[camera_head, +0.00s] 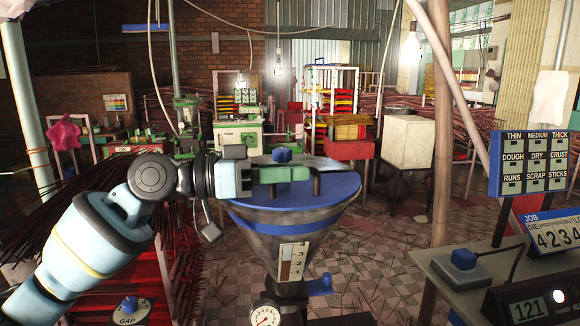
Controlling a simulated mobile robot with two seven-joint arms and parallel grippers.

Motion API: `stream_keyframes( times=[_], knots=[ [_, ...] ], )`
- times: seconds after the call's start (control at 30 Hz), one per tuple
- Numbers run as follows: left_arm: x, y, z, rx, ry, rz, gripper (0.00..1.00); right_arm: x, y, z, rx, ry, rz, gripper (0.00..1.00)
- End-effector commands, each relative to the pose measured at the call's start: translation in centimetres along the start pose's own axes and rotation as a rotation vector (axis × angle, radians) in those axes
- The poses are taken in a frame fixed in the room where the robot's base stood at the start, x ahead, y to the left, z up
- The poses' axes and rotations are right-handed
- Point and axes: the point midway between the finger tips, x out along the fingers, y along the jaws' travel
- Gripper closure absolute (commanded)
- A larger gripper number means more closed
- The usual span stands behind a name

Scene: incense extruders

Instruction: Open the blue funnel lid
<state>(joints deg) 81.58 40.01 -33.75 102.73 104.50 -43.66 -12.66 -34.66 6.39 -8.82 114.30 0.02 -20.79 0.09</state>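The blue funnel lid (338,187) lies flat across the top of a grey metal funnel (262,238) with a blue band, and looks closed. A green bar (292,174) with dark posts at its ends, seemingly the lid's handle, stands over the lid. My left gripper (258,176) reaches in from the left above the lid's left part, with its front end at the green bar. Its fingers merge with the bar in this view, so I cannot tell whether they grip it. My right gripper is out of view.
A blue knob (281,155) shows at the lid's far edge. A gauge (265,316) and a blue lever (320,284) sit below the funnel. A side table (440,276) with a blue button box (463,264) stands at right. Floor behind the funnel's right side looks open.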

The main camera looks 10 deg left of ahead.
Motion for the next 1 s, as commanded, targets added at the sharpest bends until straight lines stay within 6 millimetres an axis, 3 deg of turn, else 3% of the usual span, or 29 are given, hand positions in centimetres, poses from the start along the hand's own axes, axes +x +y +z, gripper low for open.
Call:
stream_keyframes(
  times=[0.37, 0.6, 1.0],
  knots=[
    [0.57, -0.02, 0.09, -0.001, -0.001, 0.0, 0.69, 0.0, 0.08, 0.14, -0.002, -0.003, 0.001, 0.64],
    [0.55, 0.0, 0.08, -0.001, -0.001, 0.0, 1.0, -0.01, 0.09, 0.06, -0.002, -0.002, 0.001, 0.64],
    [0.66, -0.17, -0.09, -0.012, -0.001, 0.001, 1.0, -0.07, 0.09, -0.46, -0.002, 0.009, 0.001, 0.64]
  ],
)
